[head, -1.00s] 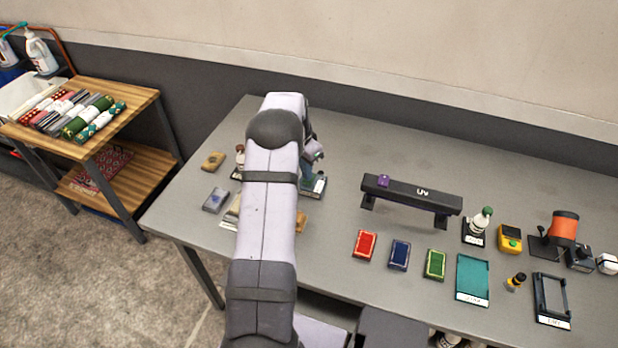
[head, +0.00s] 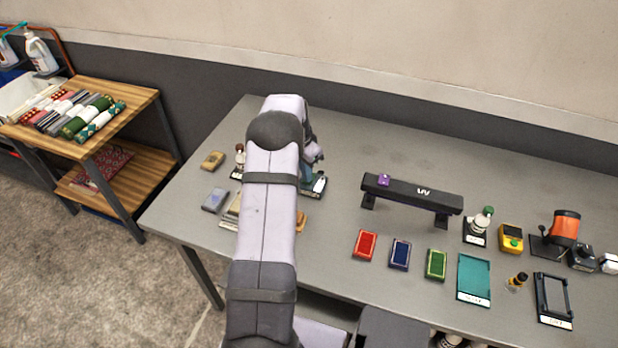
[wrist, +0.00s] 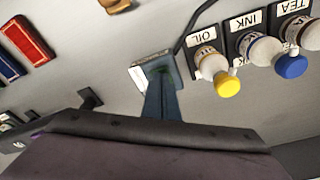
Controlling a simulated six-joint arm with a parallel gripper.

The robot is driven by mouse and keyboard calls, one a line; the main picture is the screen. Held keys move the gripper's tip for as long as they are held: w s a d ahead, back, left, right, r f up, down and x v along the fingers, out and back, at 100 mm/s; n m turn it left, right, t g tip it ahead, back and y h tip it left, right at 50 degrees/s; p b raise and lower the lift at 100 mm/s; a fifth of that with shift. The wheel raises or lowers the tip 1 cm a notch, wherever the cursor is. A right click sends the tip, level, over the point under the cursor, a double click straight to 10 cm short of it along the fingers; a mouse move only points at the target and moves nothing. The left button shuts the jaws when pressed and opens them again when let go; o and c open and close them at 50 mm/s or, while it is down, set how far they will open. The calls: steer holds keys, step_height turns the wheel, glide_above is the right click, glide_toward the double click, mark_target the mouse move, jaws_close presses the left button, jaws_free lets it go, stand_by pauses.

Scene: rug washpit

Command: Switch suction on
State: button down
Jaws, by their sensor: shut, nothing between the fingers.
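My gripper (wrist: 162,108) is shut, with its blue-grey fingers together and nothing between them. In the wrist view the fingertips reach a small box with a pale top (wrist: 152,70), with a dark cable running off to the upper right. The fingers cover part of this box, and I cannot tell whether they touch it or how any switch on it is set. In the head view my arm hides most of the gripper, and the small box (head: 319,186) shows at the right of the arm.
Bottles labelled OIL (wrist: 212,65), INK (wrist: 258,47) and TEA (wrist: 298,32) stand close to the right of the fingers in the wrist view. A black UV bar on legs (head: 410,195) and red (head: 365,245), blue (head: 400,254) and green (head: 436,264) pads sit right of my arm.

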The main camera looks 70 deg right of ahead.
stand_by(0.3)
step_height(320, 180, up, 7)
steer(key=p, duration=0.4)
stand_by(0.5)
steer(key=shift+f, duration=0.1)
steer(key=w+a+r+n, duration=0.4)
steer(key=w+a+n, duration=0.2)
steer(key=w+a, duration=0.7)
steer(key=w+a+r+n+t, duration=0.1)
steer(key=w+a+n, duration=0.2)
steer(key=a, duration=0.5)
steer(key=w+a+r+n, duration=0.1)
steer(key=w+a+n, duration=0.2)
steer(key=a, duration=0.4)
steer(key=s+a+n, duration=0.3)
steer(key=a+n, duration=0.1)
steer(key=a, duration=0.5)
steer(key=s+a+n+y, duration=0.1)
steer(key=s+a+n, duration=0.3)
steer(key=a, duration=0.4)
steer(key=s+a+n, duration=0.3)
steer(key=a+n, duration=0.1)
steer(key=a, duration=0.5)
steer(key=shift+s+a+y, duration=0.15)
steer(key=shift+a+y, duration=0.15)
